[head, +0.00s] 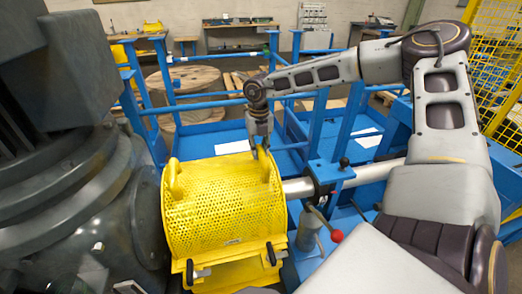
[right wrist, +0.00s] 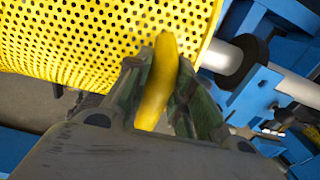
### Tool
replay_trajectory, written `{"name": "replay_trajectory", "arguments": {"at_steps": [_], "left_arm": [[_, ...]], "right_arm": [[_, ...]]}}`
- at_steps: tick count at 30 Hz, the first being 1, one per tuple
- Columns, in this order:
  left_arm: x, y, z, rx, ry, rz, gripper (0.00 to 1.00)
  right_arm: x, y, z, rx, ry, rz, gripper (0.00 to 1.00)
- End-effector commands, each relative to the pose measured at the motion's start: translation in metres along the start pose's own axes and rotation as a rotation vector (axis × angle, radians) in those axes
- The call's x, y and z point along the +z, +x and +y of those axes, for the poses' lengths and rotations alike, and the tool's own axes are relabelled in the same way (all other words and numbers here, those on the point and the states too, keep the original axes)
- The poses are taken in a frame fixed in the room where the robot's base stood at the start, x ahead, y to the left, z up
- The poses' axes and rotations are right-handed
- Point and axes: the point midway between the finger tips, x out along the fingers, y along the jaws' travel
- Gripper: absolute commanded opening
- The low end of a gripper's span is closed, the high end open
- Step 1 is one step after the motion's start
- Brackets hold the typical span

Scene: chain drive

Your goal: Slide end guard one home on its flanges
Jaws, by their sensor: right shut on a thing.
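The end guard (head: 225,215) is a yellow, perforated, curved cover with two handles on top and dark latches at its lower front edge. It sits between the large dark machine housing and the shaft on the right. My right gripper (head: 260,152) is at the guard's right handle. In the right wrist view, the fingers (right wrist: 160,95) are shut on the yellow handle (right wrist: 158,85), with the perforated guard (right wrist: 110,35) just beyond. The flanges are hidden under the guard, so I cannot tell how it is seated. My left gripper is not in view.
A dark machine housing (head: 75,190) fills the left. A steel shaft (head: 300,188) runs right from the guard, by a blue stand with a red-knobbed lever (head: 336,236). Blue rails (head: 205,92) and a wooden spool (head: 185,88) stand behind. Yellow mesh fencing (head: 497,60) is at the right.

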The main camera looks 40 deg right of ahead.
Motion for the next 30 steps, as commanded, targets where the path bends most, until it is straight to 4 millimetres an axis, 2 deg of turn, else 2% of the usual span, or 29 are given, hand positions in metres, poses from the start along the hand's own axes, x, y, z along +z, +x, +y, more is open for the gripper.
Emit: {"name": "replay_trajectory", "arguments": {"at_steps": [19,20,21,25,30], "left_arm": [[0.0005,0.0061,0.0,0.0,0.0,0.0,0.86],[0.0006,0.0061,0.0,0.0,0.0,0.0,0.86],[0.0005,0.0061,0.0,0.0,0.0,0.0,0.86],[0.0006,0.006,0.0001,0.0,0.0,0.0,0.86],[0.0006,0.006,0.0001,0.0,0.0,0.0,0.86]], "right_arm": [[0.0,-0.0004,0.0077,0.003,-0.002,-0.001,0.0],[0.0,-0.0004,0.0077,0.003,-0.002,-0.001,0.26],[0.0,-0.0004,0.0077,0.003,-0.001,-0.001,0.31],[0.0001,-0.0003,0.0073,0.002,-0.001,-0.001,0.48],[0.0001,-0.0002,0.0069,0.001,-0.001,0.0,0.48]]}}
